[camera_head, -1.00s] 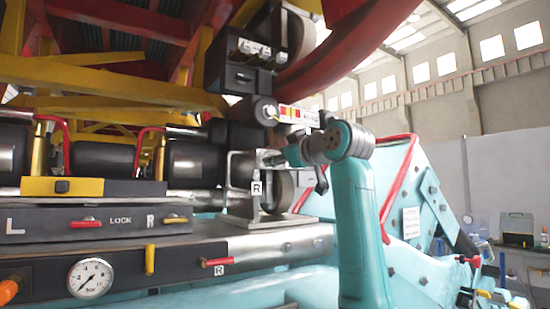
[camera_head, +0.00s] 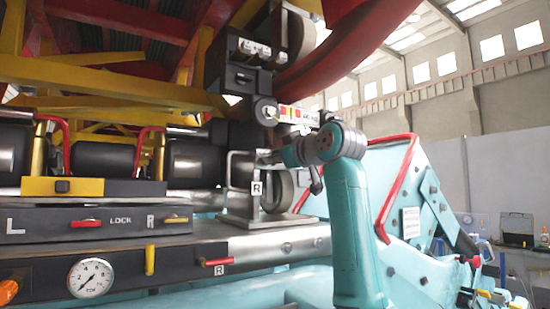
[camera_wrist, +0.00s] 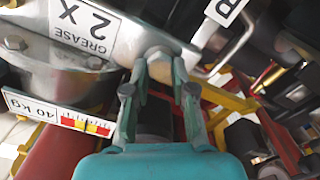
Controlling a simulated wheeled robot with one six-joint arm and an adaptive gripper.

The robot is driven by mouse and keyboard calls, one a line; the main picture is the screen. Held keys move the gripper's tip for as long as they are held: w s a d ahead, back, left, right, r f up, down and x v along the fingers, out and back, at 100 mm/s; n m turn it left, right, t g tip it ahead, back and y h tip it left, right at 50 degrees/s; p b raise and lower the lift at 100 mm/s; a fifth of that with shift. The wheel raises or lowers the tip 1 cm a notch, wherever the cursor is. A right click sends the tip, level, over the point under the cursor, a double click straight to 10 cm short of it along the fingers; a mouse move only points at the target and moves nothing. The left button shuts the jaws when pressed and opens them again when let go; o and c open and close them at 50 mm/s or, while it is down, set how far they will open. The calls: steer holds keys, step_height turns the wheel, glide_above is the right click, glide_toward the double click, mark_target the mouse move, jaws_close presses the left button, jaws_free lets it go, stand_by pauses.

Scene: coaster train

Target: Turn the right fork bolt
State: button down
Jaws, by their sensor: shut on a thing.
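The right fork is a bare metal bracket (camera_head: 240,205) marked with an R plate (camera_head: 257,188), standing on the deck in front of a wheel. In the wrist view the fork bolt (camera_wrist: 159,58) is a grey metal head on a pale metal part beside the "GREASE 2 X" label. My gripper (camera_wrist: 160,72) has its two teal fingers on either side of this bolt head, shut on it. In the head view my gripper (camera_head: 271,156) is at the upper part of the bracket, seen from the side. The bolt itself is too small and covered to make out there.
A red curved rail (camera_head: 340,45) runs overhead. The deck below has a lever with a red grip (camera_head: 217,262) and a pressure gauge (camera_head: 90,278).

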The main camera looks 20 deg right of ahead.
steer(key=shift+m, duration=0.4)
steer(key=m, duration=1)
steer(key=shift+w+d+m, duration=0.1)
steer(key=shift+d+m, duration=0.15)
steer(key=shift+m, duration=0.05)
steer(key=shift+f+m, duration=0.1)
steer(key=shift+m, duration=0.2)
steer(key=c, duration=1)
jaws_free()
steer(key=shift+o, duration=0.2)
steer(key=v, duration=1.2)
